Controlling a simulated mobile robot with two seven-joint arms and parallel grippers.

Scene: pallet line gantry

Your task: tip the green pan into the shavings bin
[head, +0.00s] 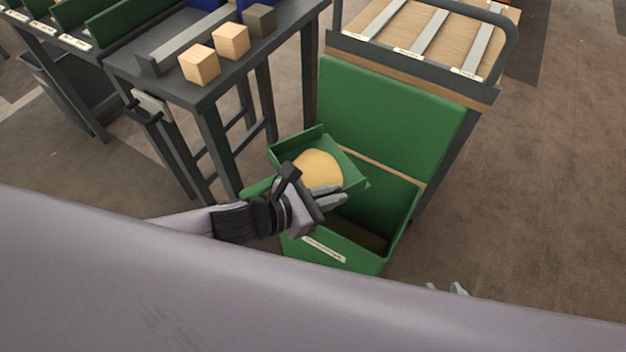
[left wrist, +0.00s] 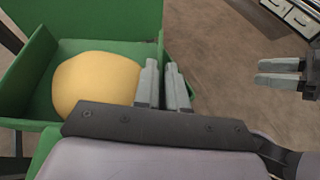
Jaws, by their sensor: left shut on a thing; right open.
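The green pan (head: 350,172) is held over the left part of the green shavings bin (head: 405,208). A rounded tan heap of shavings (head: 319,171) lies in the pan; the heap also shows in the left wrist view (left wrist: 95,84). My left gripper (head: 330,200) is shut on the pan's near right wall; its fingers show in the left wrist view (left wrist: 163,88). The bin's lid (head: 385,105) stands open behind it, and part of the bin's inside is hidden by the pan. My right gripper (left wrist: 280,74) is open and empty, to the right of the bin; its fingertips show low in the head view (head: 447,289).
A dark metal table (head: 180,85) with several wooden blocks (head: 231,41) stands to the left of the bin. A cart with a slatted wooden top (head: 420,38) stands behind the lid. Brown floor (head: 560,190) is clear on the right.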

